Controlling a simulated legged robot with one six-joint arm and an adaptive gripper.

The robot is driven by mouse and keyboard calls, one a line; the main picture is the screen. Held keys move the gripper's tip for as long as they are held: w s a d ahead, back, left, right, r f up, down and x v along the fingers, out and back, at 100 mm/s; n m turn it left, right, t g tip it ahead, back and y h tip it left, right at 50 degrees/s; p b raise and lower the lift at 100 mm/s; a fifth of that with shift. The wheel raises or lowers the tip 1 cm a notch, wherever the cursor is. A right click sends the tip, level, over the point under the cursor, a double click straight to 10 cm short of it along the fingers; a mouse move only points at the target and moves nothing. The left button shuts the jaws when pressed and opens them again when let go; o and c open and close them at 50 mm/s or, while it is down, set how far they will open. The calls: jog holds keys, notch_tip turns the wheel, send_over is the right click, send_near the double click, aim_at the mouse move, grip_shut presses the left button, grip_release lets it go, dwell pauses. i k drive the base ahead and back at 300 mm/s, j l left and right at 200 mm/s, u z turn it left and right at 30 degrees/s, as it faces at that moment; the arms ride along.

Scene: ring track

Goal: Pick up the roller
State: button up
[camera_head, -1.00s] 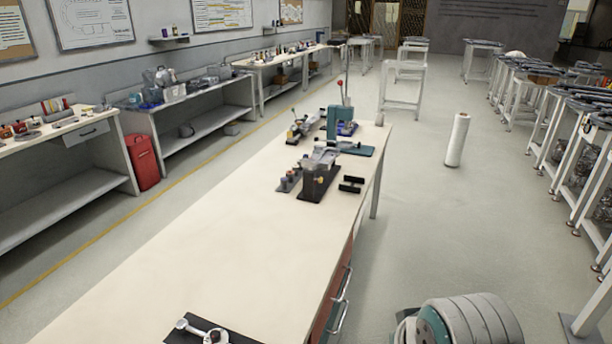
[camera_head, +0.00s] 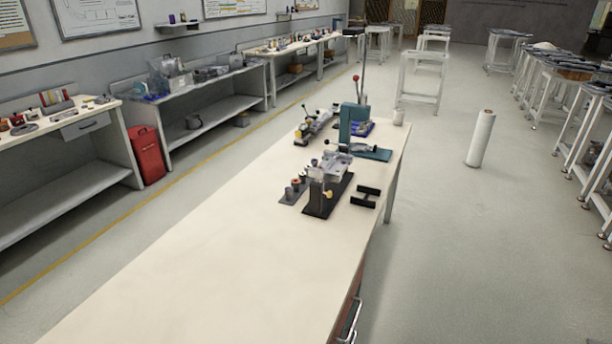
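I cannot tell for sure which thing is the roller. On the long cream workbench (camera_head: 200,250), a black stand with a clear and grey device (camera_head: 325,190) stands toward the far right end. A small black H-shaped piece (camera_head: 365,197) lies to its right. A dark plate with several small cylinders (camera_head: 294,191) lies to its left. Behind them is a teal press (camera_head: 352,125) with a red-tipped lever. A tall white roll (camera_head: 481,138) stands upright on the floor right of the bench. My gripper is not in view.
Shelved benches with tools line the left wall, with a red bin (camera_head: 148,155) beside one. White frame tables stand at the back and right. The floor (camera_head: 450,260) right of the workbench is clear, apart from the white roll. The workbench's near part is bare.

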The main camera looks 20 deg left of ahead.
aim_at(296, 182)
jog(key=i, duration=3.25)
jog(key=i+u, duration=0.15)
jog(key=u, duration=0.2)
jog(key=i+u, duration=0.15)
jog(key=u, duration=1.5)
